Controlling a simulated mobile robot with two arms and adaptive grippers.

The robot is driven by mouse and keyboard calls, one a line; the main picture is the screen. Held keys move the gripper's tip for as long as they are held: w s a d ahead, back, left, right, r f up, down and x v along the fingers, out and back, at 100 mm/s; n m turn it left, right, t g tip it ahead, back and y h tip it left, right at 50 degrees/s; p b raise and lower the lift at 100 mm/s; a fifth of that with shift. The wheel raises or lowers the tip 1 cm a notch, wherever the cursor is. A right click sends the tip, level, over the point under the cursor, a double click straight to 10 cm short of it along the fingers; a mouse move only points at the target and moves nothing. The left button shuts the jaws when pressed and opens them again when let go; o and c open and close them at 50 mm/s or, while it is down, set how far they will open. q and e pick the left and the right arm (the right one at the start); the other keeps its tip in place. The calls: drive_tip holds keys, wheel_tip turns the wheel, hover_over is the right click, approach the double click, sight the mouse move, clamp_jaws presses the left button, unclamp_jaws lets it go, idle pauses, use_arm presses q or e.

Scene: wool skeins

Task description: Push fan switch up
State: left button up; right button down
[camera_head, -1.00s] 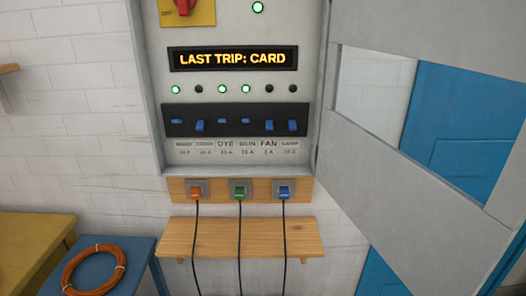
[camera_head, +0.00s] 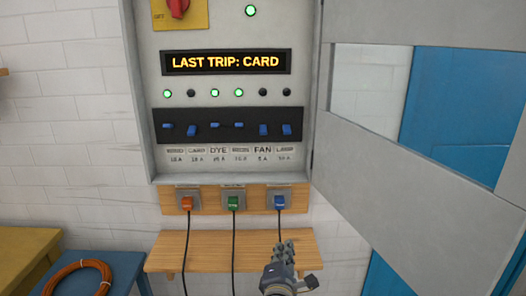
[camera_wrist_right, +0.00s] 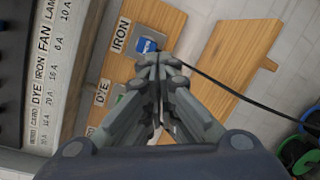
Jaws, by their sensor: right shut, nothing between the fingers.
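The fan switch (camera_head: 263,130) is a blue toggle, second from the right in the black switch strip, above the FAN label (camera_head: 262,149). It sits low, like the card and lamp switches, while the others sit higher. The indicator light above it is dark. My right gripper (camera_head: 283,248) is shut and empty, below the panel and in front of the small wooden shelf. In the right wrist view its closed fingers (camera_wrist_right: 155,64) appear in front of the blue plug; the FAN label (camera_wrist_right: 44,38) shows at the left. My left gripper is out of view.
The grey panel door (camera_head: 385,160) hangs open on the right. Orange (camera_head: 187,203), green (camera_head: 233,202) and blue (camera_head: 280,202) plugs with black cables sit under the box. The wooden shelf (camera_head: 205,252) juts out below them. A cable coil (camera_head: 80,272) lies on a blue table.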

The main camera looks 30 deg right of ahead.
drive_tip(key=w+r+n+t+h, duration=0.25)
drive_tip(key=w+r+n, duration=0.3)
drive_tip(key=r, duration=0.35)
drive_tip(key=n+t+y, duration=0.1)
drive_tip(key=n+t, duration=0.5)
drive_tip(key=n, duration=0.3)
approach(263, 130)
drive_tip(key=f, duration=0.5)
drive_tip(key=shift+s+a+f, duration=0.15)
drive_tip(key=shift+s+a, duration=0.05)
drive_tip(key=shift+s, duration=0.05)
drive_tip(key=p+x, duration=0.2)
drive_tip(key=x, duration=0.6)
drive_tip(key=shift+w+d+r, duration=0.15)
drive_tip(key=shift+r, duration=0.1)
drive_tip(key=shift+w+d+r, duration=0.35)
drive_tip(key=shift+w, duration=0.2)
